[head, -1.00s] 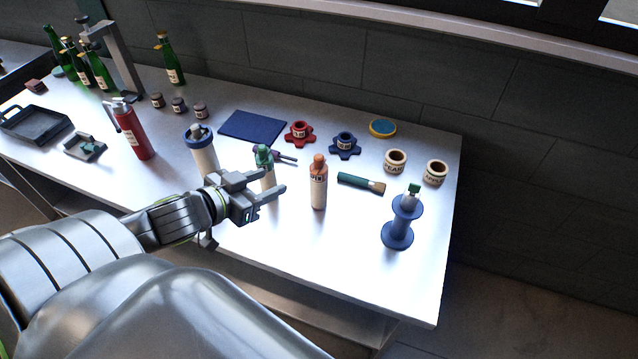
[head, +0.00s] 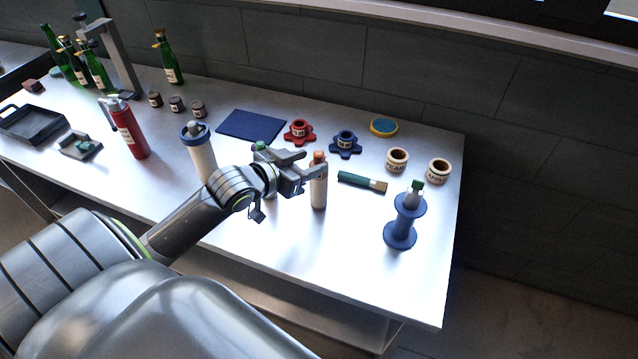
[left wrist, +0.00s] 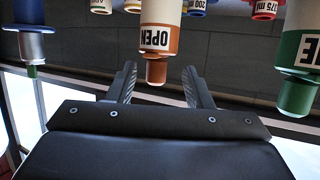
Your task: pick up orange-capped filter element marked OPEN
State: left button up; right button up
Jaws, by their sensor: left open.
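The orange-capped filter element (head: 319,193) stands upright on the bench, a pale cylinder with an orange top. In the left wrist view the orange cap shows between the two fingertips (left wrist: 160,76). I cannot tell whether the fingers touch it. A green-capped element (head: 260,146) stands just left, partly hidden by my gripper; it also shows in the left wrist view (left wrist: 299,62). My right gripper is out of view.
A blue-and-white cylinder (head: 200,155) and red extinguisher (head: 130,130) stand left. A green-handled brush (head: 361,182) and blue spool stand (head: 401,232) are right. Red (head: 299,132) and blue (head: 345,145) knobs lie behind. The bench front is clear.

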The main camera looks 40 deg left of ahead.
aim_at(324, 158)
pick_arm(q)
jog(key=shift+p+x, duration=0.55)
jog(key=shift+x, duration=2.25)
jog(key=shift+d, duration=0.15)
jog(key=shift+s, duration=0.1)
grip_shut()
